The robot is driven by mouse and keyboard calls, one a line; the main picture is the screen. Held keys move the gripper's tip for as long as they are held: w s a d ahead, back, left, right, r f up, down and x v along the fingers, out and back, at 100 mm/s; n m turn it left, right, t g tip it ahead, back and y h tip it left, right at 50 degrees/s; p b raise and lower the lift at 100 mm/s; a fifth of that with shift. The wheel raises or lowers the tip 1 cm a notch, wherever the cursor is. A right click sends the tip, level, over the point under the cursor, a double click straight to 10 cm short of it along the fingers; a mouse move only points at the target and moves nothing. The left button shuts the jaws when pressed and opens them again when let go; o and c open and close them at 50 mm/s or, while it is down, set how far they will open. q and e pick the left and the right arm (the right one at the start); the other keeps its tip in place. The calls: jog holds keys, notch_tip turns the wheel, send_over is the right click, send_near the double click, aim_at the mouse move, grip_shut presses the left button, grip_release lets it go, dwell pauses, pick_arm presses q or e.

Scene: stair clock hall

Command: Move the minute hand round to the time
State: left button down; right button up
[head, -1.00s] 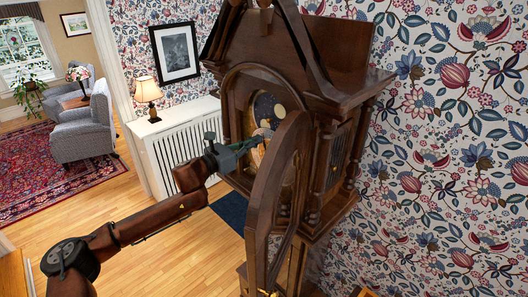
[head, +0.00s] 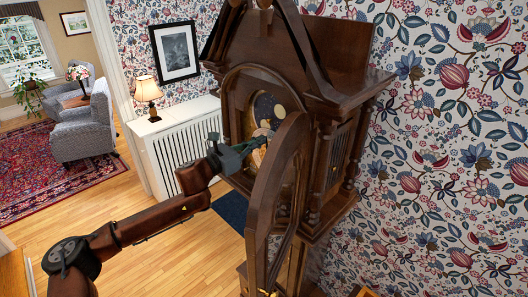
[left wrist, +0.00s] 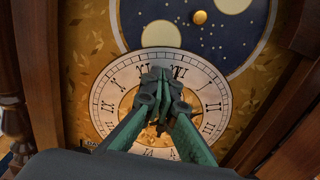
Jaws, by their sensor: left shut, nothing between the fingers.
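The clock dial (left wrist: 108,92) is a pale ring with black Roman numerals on a gold, leaf-patterned face, seen in the left wrist view. My left gripper (left wrist: 162,76) is shut and empty, its fingertips in front of the upper middle of the dial. The fingers cover the dial's centre and most of the hands. A small dark piece beside the fingertips may be part of the minute hand; I cannot tell whether they touch it. In the head view, my left gripper (head: 262,141) reaches into the tall wooden clock (head: 325,85). My right gripper is out of view.
The clock's arched door (head: 266,190) stands open, close to the right of my left gripper. A dark blue moon disc (left wrist: 180,17) with a brass knob (left wrist: 200,17) sits above the dial. A white radiator cover (head: 178,140) with a lamp (head: 147,93) is left of the clock.

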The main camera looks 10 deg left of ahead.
pick_arm(q)
jog(key=shift+s+d+r, duration=0.15)
jog(key=shift+s+d, duration=0.1)
jog(key=shift+d, duration=0.1)
jog(key=shift+s+d, duration=0.45)
jog(key=shift+d, duration=0.1)
dwell(0.4)
jog(key=shift+s+d, duration=0.45)
jog(key=shift+d, duration=0.1)
